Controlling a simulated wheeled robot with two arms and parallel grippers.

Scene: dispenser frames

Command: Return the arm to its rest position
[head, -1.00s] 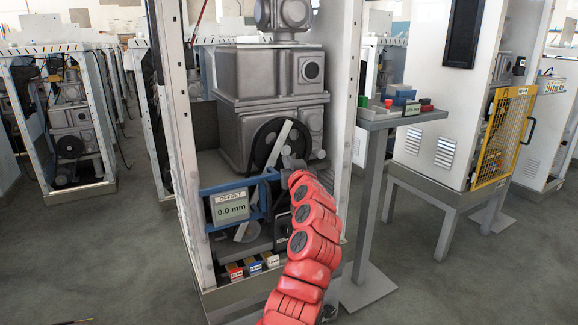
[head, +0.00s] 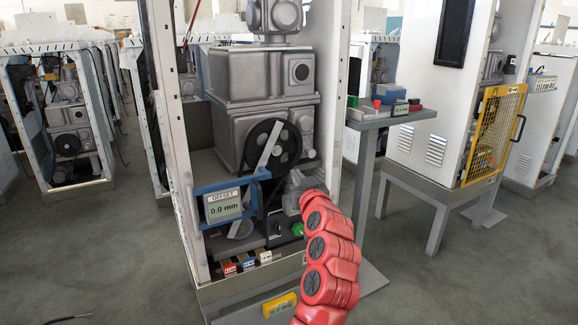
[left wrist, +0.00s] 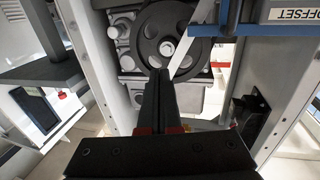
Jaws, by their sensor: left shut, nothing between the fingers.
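My left arm (head: 328,245), red and jointed, rises from the bottom of the head view. Its grey gripper (head: 295,187) is in front of the open dispenser frame, right of and below the black wheel (head: 272,147). In the left wrist view the dark fingers (left wrist: 160,88) are together, with nothing between them. The wheel (left wrist: 166,34) is beyond the fingertips there, apart from them as far as I can tell. My right gripper is in neither view.
The blue bracket with the OFFSET display (head: 224,206), reading 0.0 mm, is left of the gripper. A white frame post (head: 331,90) and a grey stand (head: 370,122) are to the right. A yellow block (head: 280,305) lies at the frame's base. Open floor (head: 440,285) is at the right front.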

